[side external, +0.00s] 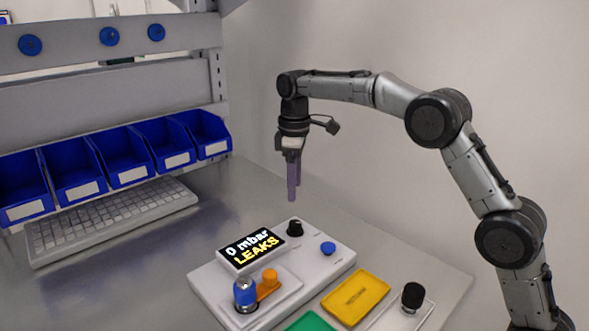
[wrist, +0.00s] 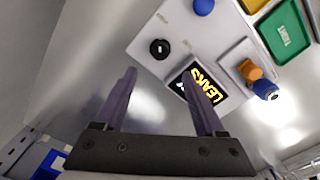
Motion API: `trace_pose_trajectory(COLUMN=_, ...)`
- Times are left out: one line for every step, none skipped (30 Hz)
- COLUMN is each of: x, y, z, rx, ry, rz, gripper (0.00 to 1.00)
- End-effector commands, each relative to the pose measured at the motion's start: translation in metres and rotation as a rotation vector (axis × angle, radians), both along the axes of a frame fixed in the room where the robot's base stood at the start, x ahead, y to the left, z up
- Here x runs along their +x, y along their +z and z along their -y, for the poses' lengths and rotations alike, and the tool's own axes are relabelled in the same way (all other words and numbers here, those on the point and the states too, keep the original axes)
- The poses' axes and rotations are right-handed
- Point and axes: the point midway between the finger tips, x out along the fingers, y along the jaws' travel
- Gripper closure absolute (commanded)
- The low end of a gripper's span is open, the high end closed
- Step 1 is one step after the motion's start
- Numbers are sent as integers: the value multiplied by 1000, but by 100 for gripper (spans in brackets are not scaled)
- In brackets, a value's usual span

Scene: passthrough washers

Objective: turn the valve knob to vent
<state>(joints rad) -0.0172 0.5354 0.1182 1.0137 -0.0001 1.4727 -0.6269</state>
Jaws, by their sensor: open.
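The black valve knob (side external: 295,228) sits on the back corner of a white test box (side external: 318,262), beside its display. In the wrist view the knob (wrist: 160,48) shows a small white mark on top; its printed labels are too small to read. My gripper (side external: 293,197) points down, open and empty, well above the knob and apart from it. In the wrist view the gripper's two purple fingers (wrist: 161,76) are spread, with the knob just beyond their tips. The display (side external: 252,246) reads "0 mbar LEAKS".
A blue button (side external: 328,248) is on the box near the knob. A blue part (side external: 245,292) and an orange clamp (side external: 268,282) stand at its front. Yellow (side external: 356,297) and green (side external: 312,323) trays and a black-capped part (side external: 412,296) lie nearby. A keyboard (side external: 110,218) and blue bins (side external: 125,155) are left.

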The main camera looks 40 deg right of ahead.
Motion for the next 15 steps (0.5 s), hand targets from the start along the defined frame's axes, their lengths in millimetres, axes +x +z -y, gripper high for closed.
trace_pose_trajectory(x=1, y=9, z=0, rx=0, ry=0, rz=3, gripper=28)
trace_pose_trajectory(x=0, y=14, z=0, rx=0, ry=0, rz=4, gripper=28)
trace_pose_trajectory(x=1, y=19, z=0, rx=0, ry=0, rz=3, gripper=28)
trace_pose_trajectory(x=1, y=23, z=0, rx=0, ry=0, rz=2, gripper=28)
trace_pose_trajectory(x=1, y=26, z=0, rx=0, ry=0, rz=1, gripper=28)
trace_pose_trajectory(x=1, y=29, z=0, rx=0, ry=0, rz=1, gripper=28)
trace_pose_trajectory(x=0, y=32, z=0, rx=0, ry=0, rz=0, gripper=28)
trace_pose_trajectory(x=0, y=33, z=0, rx=0, ry=0, rz=0, gripper=28)
trace_pose_trajectory(x=0, y=35, z=0, rx=0, ry=0, rz=0, gripper=28)
trace_pose_trajectory(x=0, y=36, z=0, rx=0, ry=0, rz=0, gripper=28)
trace_pose_trajectory(x=0, y=37, z=0, rx=0, ry=0, rz=0, gripper=28)
trace_pose_trajectory(x=0, y=37, z=0, rx=-1, ry=0, rz=-1, gripper=28)
trace_pose_trajectory(x=0, y=37, z=0, rx=0, ry=0, rz=-1, gripper=28)
trace_pose_trajectory(x=0, y=38, z=0, rx=0, ry=0, rz=-1, gripper=28)
trace_pose_trajectory(x=0, y=37, z=0, rx=0, ry=0, rz=-1, gripper=28)
